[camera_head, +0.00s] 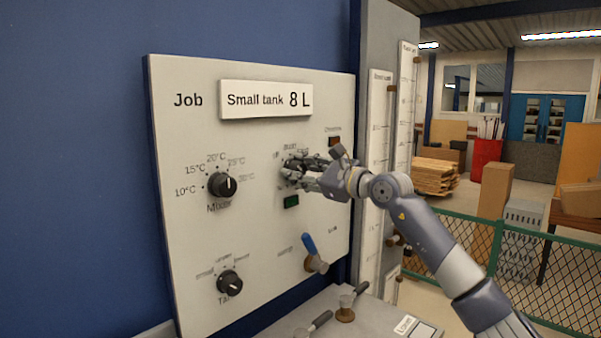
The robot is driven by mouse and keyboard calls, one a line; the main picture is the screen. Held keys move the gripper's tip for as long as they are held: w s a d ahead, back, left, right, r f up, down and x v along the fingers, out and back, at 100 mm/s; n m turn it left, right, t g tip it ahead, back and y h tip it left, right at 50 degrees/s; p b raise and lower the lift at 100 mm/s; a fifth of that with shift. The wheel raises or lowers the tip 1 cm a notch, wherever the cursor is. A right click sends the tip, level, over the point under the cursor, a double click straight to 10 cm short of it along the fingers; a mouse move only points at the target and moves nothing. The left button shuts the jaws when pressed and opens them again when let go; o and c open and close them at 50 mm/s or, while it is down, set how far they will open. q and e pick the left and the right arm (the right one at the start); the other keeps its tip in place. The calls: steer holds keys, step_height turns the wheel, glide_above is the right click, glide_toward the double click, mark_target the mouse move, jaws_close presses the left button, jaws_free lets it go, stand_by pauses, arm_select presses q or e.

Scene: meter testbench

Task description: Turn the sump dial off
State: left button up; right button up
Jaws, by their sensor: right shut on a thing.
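A pale upright panel (250,245) carries several controls. My right gripper (291,172) is at the panel's upper middle, shut on a dark dial (293,165) that it mostly covers. The dial's name and pointer cannot be read; blurred marks show around its top. A black knob (222,185) with temperature marks, labelled like "Mixer", is at the left. Another black knob (229,283) is at the lower left. My left gripper is not in view.
A blue lever (309,244) sticks out at the panel's lower right. A small green block (291,202) sits just below my right gripper and a brown one (334,141) above right. A grey bench (375,318) with handles stands below. A green fence (470,240) is behind.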

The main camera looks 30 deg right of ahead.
steer(key=o, duration=1.1)
steer(key=shift+c, duration=0.2)
steer(key=v, duration=1.2)
